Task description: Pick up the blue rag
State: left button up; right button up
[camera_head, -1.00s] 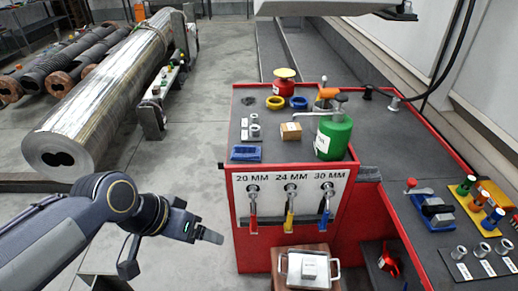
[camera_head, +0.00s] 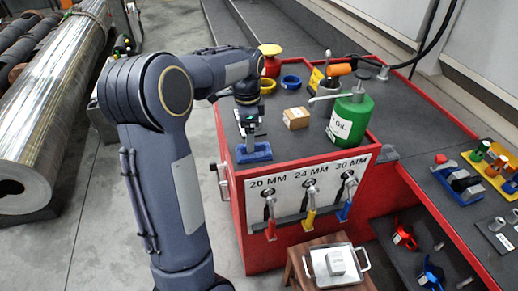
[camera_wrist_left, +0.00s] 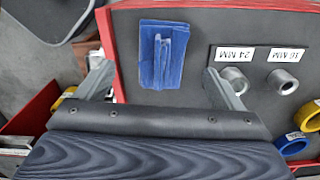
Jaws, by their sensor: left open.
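The blue rag (camera_head: 254,152) lies folded near the front left corner of the grey bench top, above the 20 MM label. In the left wrist view the rag (camera_wrist_left: 165,55) is flat with a raised fold in its middle, ahead of the fingers and between their lines. My left gripper (camera_head: 249,130) points down over the bench just behind the rag in the head view. In the left wrist view my left gripper (camera_wrist_left: 160,85) is open and empty, its fingers wide apart. My right gripper is not in view.
A cardboard box (camera_head: 296,118) and a green oil can (camera_head: 350,115) stand right of the gripper. Metal sockets (camera_wrist_left: 233,80) sit beside the rag in the wrist view. Blue ring (camera_head: 290,82) and yellow ring (camera_head: 267,86) lie behind. Wrenches (camera_head: 309,194) hang on the front panel.

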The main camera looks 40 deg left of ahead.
pick_arm(q)
notch_tip(320, 180, down, 7)
jog(key=shift+w+r, duration=0.1)
jog(key=shift+w, duration=0.05)
jog(key=c, duration=1.1)
